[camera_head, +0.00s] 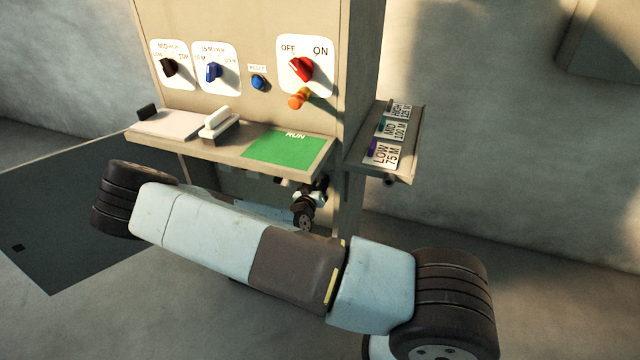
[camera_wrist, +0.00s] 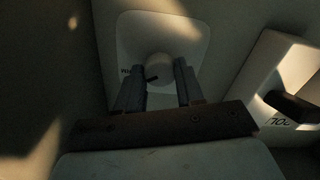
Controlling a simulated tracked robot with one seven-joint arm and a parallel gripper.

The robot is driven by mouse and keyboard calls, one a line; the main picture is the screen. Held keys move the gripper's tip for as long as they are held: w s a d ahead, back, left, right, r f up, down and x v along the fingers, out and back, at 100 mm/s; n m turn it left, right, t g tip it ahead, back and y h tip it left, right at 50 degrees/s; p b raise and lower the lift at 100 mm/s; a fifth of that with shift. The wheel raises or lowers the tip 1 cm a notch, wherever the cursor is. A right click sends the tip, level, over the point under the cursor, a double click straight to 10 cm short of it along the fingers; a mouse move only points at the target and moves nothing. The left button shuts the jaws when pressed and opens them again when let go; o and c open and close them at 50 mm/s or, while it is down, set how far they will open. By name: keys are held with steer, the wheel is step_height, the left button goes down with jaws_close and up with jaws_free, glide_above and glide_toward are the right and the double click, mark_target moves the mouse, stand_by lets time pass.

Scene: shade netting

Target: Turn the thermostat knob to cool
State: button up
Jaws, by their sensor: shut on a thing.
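In the wrist view, my gripper (camera_wrist: 159,65) has one finger on each side of a round pale knob (camera_wrist: 158,71), shut on it. The knob sits on a white rounded plate (camera_wrist: 136,34) on a shaded wall. A small dark mark shows at the knob's lower left. Dark lettering stands left of the knob, partly hidden by the left finger and too dim to read surely. The knob's setting cannot be told. In the head view, the gripper and this knob do not show.
A second plate with a black knob (camera_wrist: 292,103) is close right in the wrist view. In the head view, a cabinet carries black (camera_head: 168,68), blue (camera_head: 212,71) and red (camera_head: 301,68) knobs. A shelf with a green RUN mat (camera_head: 280,146) juts out below, and a side shelf holds labelled cards (camera_head: 383,154).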

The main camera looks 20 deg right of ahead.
steer(key=n, duration=0.6)
steer(key=shift+a+n, duration=0.1)
steer(key=shift+n, duration=0.2)
steer(key=n, duration=1.6)
steer(key=shift+f+n, duration=0.3)
steer(key=shift+s, duration=0.1)
steer(key=o, duration=1)
steer(key=shift+r, duration=0.1)
steer(key=shift+o, duration=0.2)
steer(key=v, duration=1.3)
steer(key=shift+s+a, duration=0.2)
steer(key=shift+s, duration=0.05)
